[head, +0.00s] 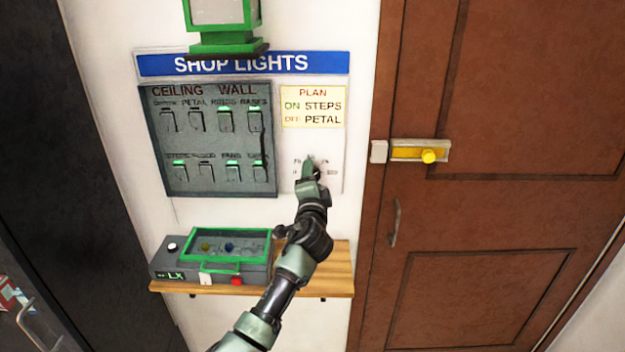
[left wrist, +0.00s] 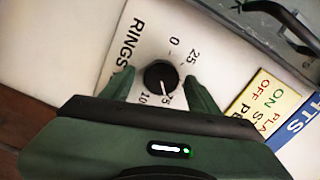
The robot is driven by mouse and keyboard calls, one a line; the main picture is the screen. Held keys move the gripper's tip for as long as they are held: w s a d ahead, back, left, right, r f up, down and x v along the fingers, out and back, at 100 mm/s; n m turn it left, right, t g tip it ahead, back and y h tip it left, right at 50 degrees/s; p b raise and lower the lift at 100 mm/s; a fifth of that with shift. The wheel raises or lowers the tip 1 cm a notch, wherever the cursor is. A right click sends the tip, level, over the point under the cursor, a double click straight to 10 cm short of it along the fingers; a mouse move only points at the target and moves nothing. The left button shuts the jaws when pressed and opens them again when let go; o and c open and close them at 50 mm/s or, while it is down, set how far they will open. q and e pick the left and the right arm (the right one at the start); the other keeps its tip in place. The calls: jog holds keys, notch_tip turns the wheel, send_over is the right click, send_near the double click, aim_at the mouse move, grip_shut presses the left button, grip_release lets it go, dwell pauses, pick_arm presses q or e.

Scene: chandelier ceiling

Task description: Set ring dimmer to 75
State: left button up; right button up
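The ring dimmer is a round black knob (left wrist: 160,77) on a white plate marked RINGS, with 0, 25, 75 and a partly covered 100 around it. Its pale pointer line lies on the side near the 75; the exact reading is hard to tell. My left gripper (left wrist: 160,88) has its two green fingers on either side of the knob, with white plate showing between each finger and the knob. In the head view my left gripper (head: 312,168) is at the dimmer plate (head: 335,150) and hides the knob. My right gripper is not in view.
A grey switch panel (head: 207,148) is left of the dimmer, with a yellow PLAN sign (head: 313,106) above the dimmer. A wooden shelf (head: 335,268) below holds a grey box with a green frame (head: 165,262). A brown door (head: 480,220) is to the right.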

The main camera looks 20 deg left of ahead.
pick_arm(q)
jog(key=shift+s, duration=0.1)
jog(key=b+v, duration=0.1)
jog(key=v, duration=0.6)
jog(key=shift+s+b, duration=0.3)
jog(key=shift+b, duration=0.05)
jog(key=shift+d, duration=0.15)
